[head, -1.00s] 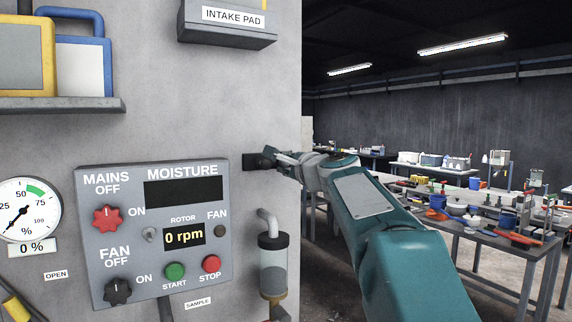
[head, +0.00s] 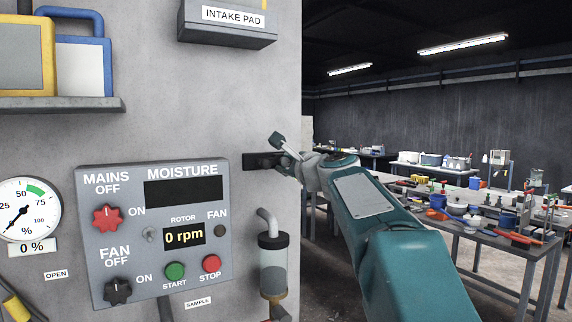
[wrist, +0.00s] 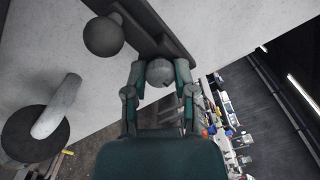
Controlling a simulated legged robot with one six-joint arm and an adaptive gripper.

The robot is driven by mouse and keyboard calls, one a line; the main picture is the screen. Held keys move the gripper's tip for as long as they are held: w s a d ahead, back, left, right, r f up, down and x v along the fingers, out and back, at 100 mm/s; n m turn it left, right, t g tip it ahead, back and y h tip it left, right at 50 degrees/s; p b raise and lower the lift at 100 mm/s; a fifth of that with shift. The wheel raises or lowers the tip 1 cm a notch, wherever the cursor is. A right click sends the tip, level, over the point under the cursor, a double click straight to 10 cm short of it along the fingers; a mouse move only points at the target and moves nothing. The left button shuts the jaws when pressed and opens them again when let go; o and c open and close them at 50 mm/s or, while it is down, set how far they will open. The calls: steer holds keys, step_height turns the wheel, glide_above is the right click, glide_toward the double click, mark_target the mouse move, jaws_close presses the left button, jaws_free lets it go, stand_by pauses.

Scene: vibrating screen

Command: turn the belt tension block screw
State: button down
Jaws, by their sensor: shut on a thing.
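The belt tension block (head: 258,161) is a dark bar on the grey wall, right of the control panel. In the wrist view the bar (wrist: 150,22) runs slanted across the top. A round grey screw head (wrist: 160,71) sits at its lower end, between the fingers of my gripper (wrist: 160,80), which are shut on it from both sides. A second round dark knob (wrist: 104,36) stands on the bar, up and left of the fingers. In the head view my gripper (head: 282,153) is at the bar's right end, and the screw is hidden there.
The control panel (head: 152,230) is left of the bar. A glass cup with a bent pipe (head: 273,265) is below it; the pipe (wrist: 60,105) shows in the wrist view. The intake pad (head: 228,30) is above. Workbenches stand behind, right of the wall edge.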

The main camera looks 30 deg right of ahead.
steer(key=shift+c, duration=2.1)
jaws_free()
steer(key=shift+w+f, duration=0.1)
steer(key=shift+f, duration=0.2)
steer(key=shift+r, duration=0.15)
steer(key=shift+s+d, duration=0.1)
steer(key=shift+s, duration=0.45)
steer(key=s, duration=1.1)
steer(key=shift+d, duration=0.1)
